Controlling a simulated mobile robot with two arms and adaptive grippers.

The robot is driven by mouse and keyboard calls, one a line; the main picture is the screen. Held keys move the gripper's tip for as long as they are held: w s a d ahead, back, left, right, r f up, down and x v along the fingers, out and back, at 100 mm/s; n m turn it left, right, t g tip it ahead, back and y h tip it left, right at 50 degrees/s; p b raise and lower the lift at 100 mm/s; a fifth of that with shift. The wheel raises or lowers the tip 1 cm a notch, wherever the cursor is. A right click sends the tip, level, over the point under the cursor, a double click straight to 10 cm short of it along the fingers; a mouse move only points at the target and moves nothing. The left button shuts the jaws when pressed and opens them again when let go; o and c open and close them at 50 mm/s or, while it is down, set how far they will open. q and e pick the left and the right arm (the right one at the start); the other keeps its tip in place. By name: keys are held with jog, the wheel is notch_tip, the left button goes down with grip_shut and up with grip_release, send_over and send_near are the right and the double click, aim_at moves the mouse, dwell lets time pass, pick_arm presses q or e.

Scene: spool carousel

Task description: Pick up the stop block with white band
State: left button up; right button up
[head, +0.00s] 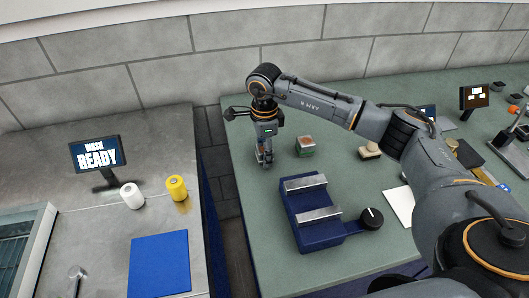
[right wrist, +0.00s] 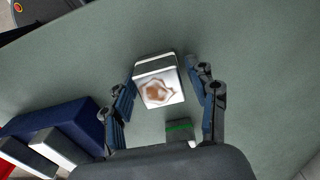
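In the right wrist view, a small grey block with a pale band and a brown patch on its face (right wrist: 158,88) sits between the fingers of my right gripper (right wrist: 165,78). The left finger is close to it, and a gap shows at the right finger. I cannot tell whether either finger touches it. In the head view, my right gripper (head: 265,160) points down over the green table's left part and mostly hides this block. A second block with a green band (head: 305,146) stands just right of it; it also shows in the right wrist view (right wrist: 181,131). My left gripper is out of view.
A blue fixture with two metal bars (head: 310,203) and a black knob (head: 372,219) stand in front of the blocks. A beige-topped item (head: 369,149) and white sheet (head: 400,204) lie to the right. A separate grey counter (head: 100,225) is at left, across a gap.

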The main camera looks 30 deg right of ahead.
grip_shut()
jog(key=shift+r, duration=0.1)
jog(key=shift+r, duration=0.1)
